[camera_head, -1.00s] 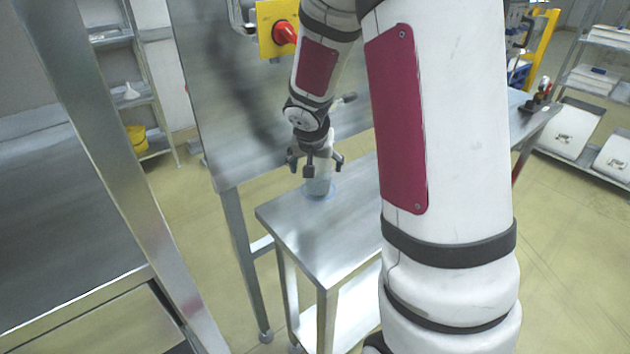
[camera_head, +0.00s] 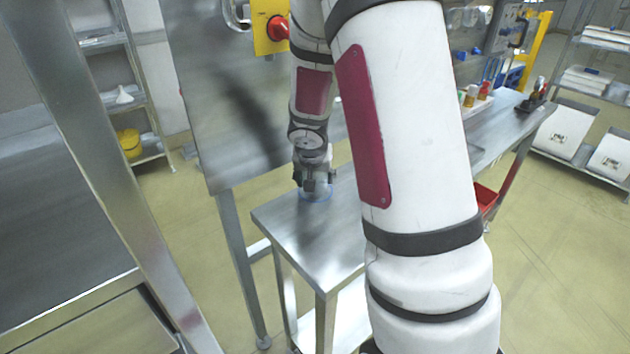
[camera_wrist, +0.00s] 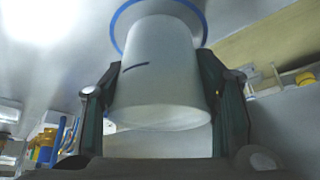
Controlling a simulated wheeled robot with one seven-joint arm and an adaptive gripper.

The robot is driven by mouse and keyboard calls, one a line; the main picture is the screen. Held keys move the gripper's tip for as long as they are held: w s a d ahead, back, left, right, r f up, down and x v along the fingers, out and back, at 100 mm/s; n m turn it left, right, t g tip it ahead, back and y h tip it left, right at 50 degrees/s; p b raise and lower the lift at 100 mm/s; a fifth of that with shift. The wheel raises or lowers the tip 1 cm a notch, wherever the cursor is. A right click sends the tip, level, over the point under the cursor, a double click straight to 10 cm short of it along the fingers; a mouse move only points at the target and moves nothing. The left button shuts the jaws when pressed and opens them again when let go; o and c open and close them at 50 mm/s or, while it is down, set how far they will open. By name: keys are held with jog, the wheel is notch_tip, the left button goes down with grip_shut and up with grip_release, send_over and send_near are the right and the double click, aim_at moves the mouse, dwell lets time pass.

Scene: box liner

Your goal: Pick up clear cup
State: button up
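The clear cup (camera_wrist: 160,75) is a pale, translucent cup seen between my fingers in the wrist view, with a short dark mark on its side. It stands inside a blue ring (camera_wrist: 122,20) on the metal table (camera_head: 310,238). In the head view my gripper (camera_head: 317,187) is down at the table's near left corner and hides most of the cup. In the wrist view my gripper (camera_wrist: 160,70) has one dark finger on each side of the cup, and both fingertips appear to touch its wall.
An upright metal panel with a red knob on a yellow box (camera_head: 270,27) stands behind the gripper. Bottles (camera_head: 475,93) and a red bin (camera_head: 485,197) are farther right along the bench. The tabletop around the cup is clear.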

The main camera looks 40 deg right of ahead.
jog(key=c, duration=0.4)
jog(key=shift+r, duration=0.3)
